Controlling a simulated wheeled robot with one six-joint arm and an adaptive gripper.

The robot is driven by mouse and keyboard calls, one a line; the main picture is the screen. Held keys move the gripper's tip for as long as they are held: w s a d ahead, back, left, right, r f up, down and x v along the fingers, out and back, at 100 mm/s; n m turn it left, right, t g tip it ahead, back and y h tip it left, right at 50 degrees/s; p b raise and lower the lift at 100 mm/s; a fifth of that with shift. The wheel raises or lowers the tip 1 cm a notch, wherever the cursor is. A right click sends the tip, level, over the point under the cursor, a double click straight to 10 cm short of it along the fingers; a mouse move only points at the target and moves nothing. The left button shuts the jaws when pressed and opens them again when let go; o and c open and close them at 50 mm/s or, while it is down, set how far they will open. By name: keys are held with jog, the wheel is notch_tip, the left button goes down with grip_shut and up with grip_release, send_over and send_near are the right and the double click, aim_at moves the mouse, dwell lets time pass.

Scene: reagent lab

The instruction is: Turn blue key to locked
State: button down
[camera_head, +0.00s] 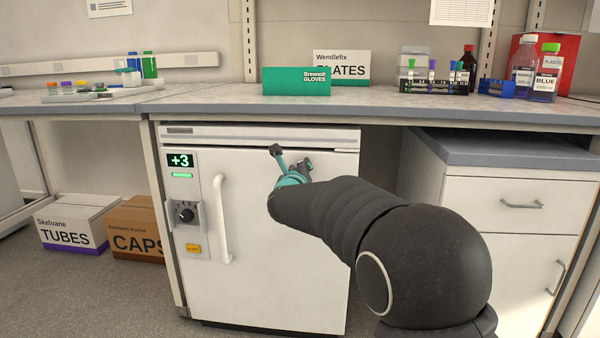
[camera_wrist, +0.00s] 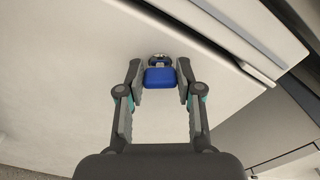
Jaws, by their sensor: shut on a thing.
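The blue key (camera_wrist: 159,77) shows in the wrist view, its flat blue head at the middle of the white fridge door. A round metal lock (camera_wrist: 159,59) sits just behind the head, against the door. My gripper (camera_wrist: 160,84) is shut on the blue key, one finger on each side of the head. In the head view my gripper (camera_head: 292,168) is at the upper right part of the fridge door (camera_head: 260,260). The key and lock are hidden there behind my arm and gripper. I cannot read any lock marking.
The bench top (camera_head: 210,103) overhangs above. A drawer cabinet (camera_head: 505,200) stands at right. Boxes stand on the floor at left.

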jog(key=n, duration=0.6)
jog(key=shift+n+p, duration=0.3)
jog(key=n+p, duration=0.1)
jog(key=n, duration=0.4)
jog(key=shift+f, duration=0.2)
jog(key=c, duration=1.9)
grip_release()
jog(key=shift+n+p, duration=0.3)
jog(key=o, duration=1.1)
jog(key=shift+o, duration=0.2)
jog(key=s, duration=1.2)
jog(key=shift+a, duration=0.2)
